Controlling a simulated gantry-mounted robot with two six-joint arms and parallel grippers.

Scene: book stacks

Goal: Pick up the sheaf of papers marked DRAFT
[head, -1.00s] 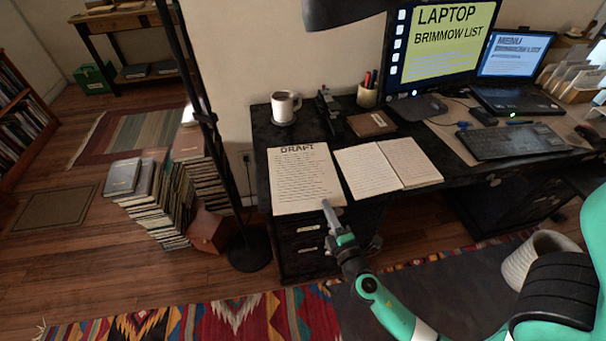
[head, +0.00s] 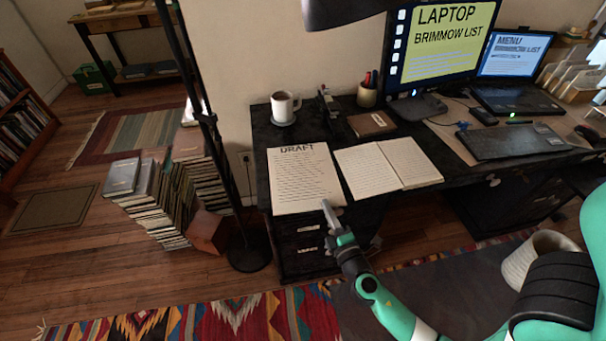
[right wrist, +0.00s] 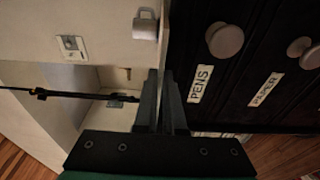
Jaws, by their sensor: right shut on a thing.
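The sheaf of papers marked DRAFT (head: 303,180) lies on the left part of the dark desk, its heading at the far end and its near edge at the desk's front edge. My right gripper (head: 329,208) is at the sheaf's near right corner, shut on that edge. In the right wrist view my right gripper's fingers (right wrist: 164,100) are close together. The sheaf is hard to make out there, as it is nearly edge-on. My left gripper is not in view.
An open notebook (head: 389,166) lies just right of the sheaf. A mug (head: 283,108) stands behind it. A dark lamp pole (head: 222,150) rises left of the desk, near book stacks (head: 158,205). Drawers with knobs, labelled PENS (right wrist: 199,84) and PAPER, are below the desk top.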

